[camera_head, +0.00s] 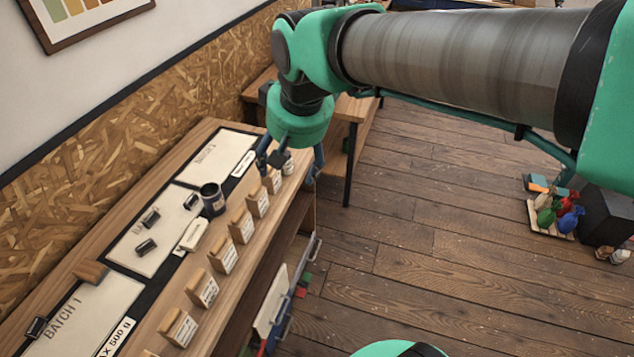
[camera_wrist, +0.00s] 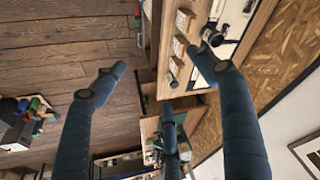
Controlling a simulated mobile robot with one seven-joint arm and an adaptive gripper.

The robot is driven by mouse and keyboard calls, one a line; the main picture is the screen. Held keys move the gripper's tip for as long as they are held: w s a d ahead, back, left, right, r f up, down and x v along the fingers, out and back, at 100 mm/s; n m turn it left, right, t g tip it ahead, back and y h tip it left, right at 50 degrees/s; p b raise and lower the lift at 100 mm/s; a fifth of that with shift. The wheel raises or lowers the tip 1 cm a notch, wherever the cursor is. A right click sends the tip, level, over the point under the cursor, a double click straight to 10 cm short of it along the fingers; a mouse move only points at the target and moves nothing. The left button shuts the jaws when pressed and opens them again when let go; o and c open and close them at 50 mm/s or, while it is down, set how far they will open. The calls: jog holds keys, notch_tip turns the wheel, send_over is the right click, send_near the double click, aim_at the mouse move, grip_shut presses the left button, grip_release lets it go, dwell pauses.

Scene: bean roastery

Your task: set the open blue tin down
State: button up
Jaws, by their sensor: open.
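A dark, open-topped tin (camera_head: 213,198), which looks dark grey-blue, stands upright on the bench at the inner edge of the pale panels. What looks like the same tin shows near the top of the wrist view (camera_wrist: 212,36). My gripper (camera_head: 290,165) is above the far end of the bench, beyond the tin and apart from it. Its fingers are spread wide in the wrist view (camera_wrist: 158,82), with nothing held between them.
Several labelled wooden blocks (camera_head: 241,226) line the bench's front edge. Pale panels (camera_head: 140,243) carry small dark pieces; one panel reads BATCH 1 (camera_head: 85,310). Coloured bags on a tray (camera_head: 552,219) and a black box (camera_head: 607,215) are on the floor. The floor (camera_head: 430,260) before the bench is clear.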

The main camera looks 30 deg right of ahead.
jog(key=s+d+f+t, duration=0.1)
jog(key=s+d+f, duration=0.1)
jog(key=s, duration=1.2)
jog(key=shift+d, duration=0.5)
